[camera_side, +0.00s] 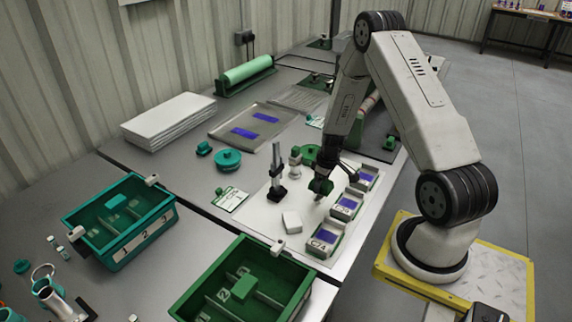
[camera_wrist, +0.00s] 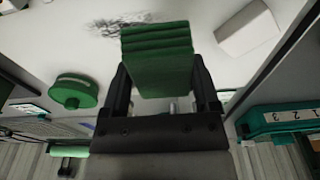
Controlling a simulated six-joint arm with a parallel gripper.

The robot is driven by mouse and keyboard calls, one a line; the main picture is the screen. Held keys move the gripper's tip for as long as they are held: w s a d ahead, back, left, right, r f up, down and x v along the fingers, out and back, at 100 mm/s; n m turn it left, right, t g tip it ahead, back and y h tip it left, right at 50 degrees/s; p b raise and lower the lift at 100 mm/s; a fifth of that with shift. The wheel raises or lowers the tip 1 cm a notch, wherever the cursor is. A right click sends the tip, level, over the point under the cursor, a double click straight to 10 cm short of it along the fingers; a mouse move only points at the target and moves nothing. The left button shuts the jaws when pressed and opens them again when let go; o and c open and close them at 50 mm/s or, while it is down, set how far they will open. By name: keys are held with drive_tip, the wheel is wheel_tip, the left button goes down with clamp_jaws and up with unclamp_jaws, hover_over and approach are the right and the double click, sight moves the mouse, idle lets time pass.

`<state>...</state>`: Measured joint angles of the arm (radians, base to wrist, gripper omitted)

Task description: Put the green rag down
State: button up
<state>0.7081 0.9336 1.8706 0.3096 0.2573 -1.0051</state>
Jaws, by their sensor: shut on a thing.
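The green rag (camera_wrist: 157,55) is a folded, layered block held between the two fingers of my gripper (camera_wrist: 160,85) in the wrist view. In the side view my gripper (camera_side: 319,188) is low over the white board (camera_side: 262,222), with the dark green rag (camera_side: 320,186) at its tip. My gripper is shut on the rag. A dark smudge shows on the white surface just beyond the rag in the wrist view. Whether the rag touches the surface is hard to tell.
A white block (camera_side: 292,222) and a black stand with a post (camera_side: 277,180) are nearby on the board. Green (camera_side: 205,297) and teal (camera_side: 75,222) divided trays stand in front. A green round lid (camera_wrist: 75,91) lies left.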

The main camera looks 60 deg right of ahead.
hover_over(312, 199)
drive_tip(key=shift+s+a+f, duration=0.1)
drive_tip(key=shift+s+f, duration=0.1)
drive_tip(key=shift+f, duration=0.9)
drive_tip(key=shift+s+f, duration=0.2)
drive_tip(key=shift+f, duration=0.9)
drive_tip(key=shift+w+f, duration=0.2)
drive_tip(key=shift+f, duration=1.6)
drive_tip(key=shift+f, duration=0.15)
drive_tip(key=o, duration=1.1)
drive_tip(key=shift+c, duration=0.2)
drive_tip(key=shift+s+r, duration=0.25)
drive_tip(key=shift+r, duration=1.8)
drive_tip(key=shift+s+r, duration=0.25)
drive_tip(key=shift+r, duration=1.75)
drive_tip(key=shift+s+r, duration=0.25)
drive_tip(key=shift+r, duration=1.8)
